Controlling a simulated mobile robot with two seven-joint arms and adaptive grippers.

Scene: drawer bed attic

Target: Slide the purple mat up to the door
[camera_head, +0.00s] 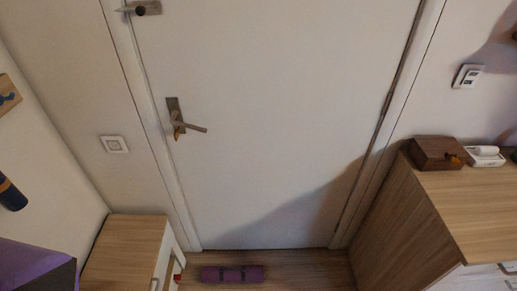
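The purple mat (232,274) is rolled up with dark bands around it. It lies on the wooden floor at the bottom of the head view, roughly parallel to the door's lower edge. The white door (270,120) looks closed and has a metal lever handle (186,127) on its left side. A narrow strip of floor shows between the mat and the door's foot, so they look apart. Neither of my grippers is in view.
A low wooden cabinet (128,246) stands left of the mat, with a small red item (177,278) at its side. A taller wooden cabinet (470,205) stands on the right, bearing a brown box (436,153). Some floor (305,262) right of the mat is clear.

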